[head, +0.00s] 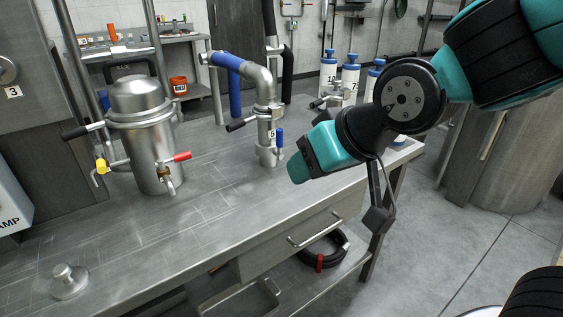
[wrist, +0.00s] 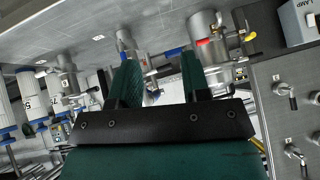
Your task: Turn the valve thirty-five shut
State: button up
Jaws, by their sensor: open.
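A short steel standpipe (head: 266,152) rises from the bench, with a small label on which I can read only a "5". A blue lever (head: 280,138) hangs beside the label, and a black-gripped lever (head: 240,124) sticks out to the left. I cannot confirm from the label which valve is thirty-five. My gripper (head: 297,172) is just right of the standpipe, above the bench's front edge, pointing down and left. In the wrist view its two teal fingers (wrist: 160,78) are apart with nothing held between them.
A steel mixer (head: 145,140) stands left on the bench, with a red lever (head: 182,157), a yellow lever (head: 102,166) and a black one. White blue-topped bottles (head: 350,77) stand at the back. The bench front (head: 200,235) is mostly clear.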

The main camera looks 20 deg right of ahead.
jog(key=w+d+f+m+t+h+b, duration=0.2)
jog(key=w+d+f+t+b, duration=0.3)
jog(key=w+f+t+b, duration=0.7)
jog(key=g+p, duration=0.1)
jog(key=p, duration=0.5)
send_near(281, 134)
jog(key=w+p, duration=0.5)
jog(key=w, duration=0.1)
jog(key=w+a+r+p, duration=0.1)
jog(key=w+p, duration=0.2)
jog(key=shift+w+p, duration=0.3)
jog(key=shift+w+a+f, duration=0.1)
jog(key=shift+w+f, duration=0.2)
jog(key=shift+w, duration=0.3)
grip_shut()
